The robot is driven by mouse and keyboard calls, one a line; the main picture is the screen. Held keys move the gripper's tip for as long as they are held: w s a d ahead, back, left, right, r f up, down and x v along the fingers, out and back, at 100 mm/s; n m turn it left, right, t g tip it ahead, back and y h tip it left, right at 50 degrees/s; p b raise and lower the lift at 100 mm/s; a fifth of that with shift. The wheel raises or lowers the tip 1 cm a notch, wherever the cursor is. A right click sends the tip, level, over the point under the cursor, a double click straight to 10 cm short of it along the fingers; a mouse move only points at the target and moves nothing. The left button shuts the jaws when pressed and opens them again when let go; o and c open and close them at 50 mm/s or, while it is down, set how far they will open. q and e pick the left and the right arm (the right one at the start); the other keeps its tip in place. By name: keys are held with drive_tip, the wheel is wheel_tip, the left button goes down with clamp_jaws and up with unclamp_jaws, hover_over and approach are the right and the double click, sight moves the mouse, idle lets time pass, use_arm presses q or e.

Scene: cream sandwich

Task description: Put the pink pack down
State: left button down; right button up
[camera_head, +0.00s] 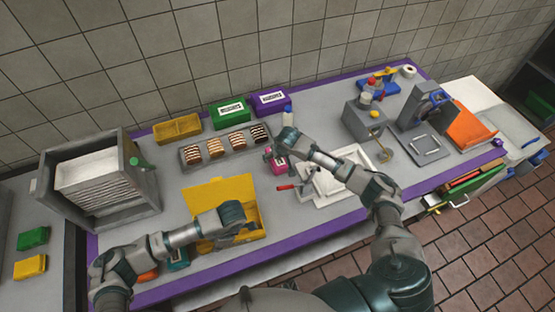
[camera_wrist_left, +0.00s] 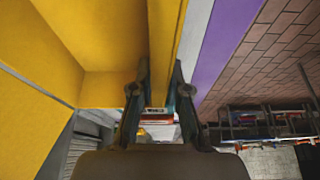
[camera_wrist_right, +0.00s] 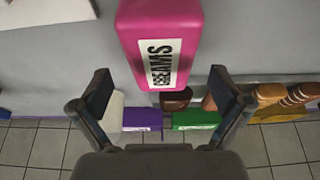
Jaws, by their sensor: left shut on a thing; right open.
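The pink pack (camera_head: 279,167) is on the grey table near its middle, under my right gripper (camera_head: 271,155). It shows large in the right wrist view (camera_wrist_right: 160,25), with a white label. There my right gripper (camera_wrist_right: 160,88) is open, and the pack is ahead of its fingertips, with a visible gap at each side. My left gripper (camera_head: 240,215) is at the open yellow box (camera_head: 252,237). In the left wrist view, my left gripper (camera_wrist_left: 160,80) is shut on the yellow box's wall (camera_wrist_left: 165,35).
A green pack (camera_head: 229,111) and a purple pack (camera_head: 271,101) stand at the back edge. A tray of striped items (camera_head: 222,147) is left of the pink pack. A white tray (camera_head: 322,190) and a red-handled tool (camera_head: 286,187) are to its right.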

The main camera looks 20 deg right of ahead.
drive_tip(key=shift+x, duration=1.45)
drive_tip(key=shift+s, duration=0.1)
drive_tip(key=c, duration=1.3)
drive_tip(key=shift+o, duration=0.2)
drive_tip(key=shift+r, duration=0.1)
wheel_tip(320, 180, up, 10)
drive_tip(key=shift+f, duration=0.1)
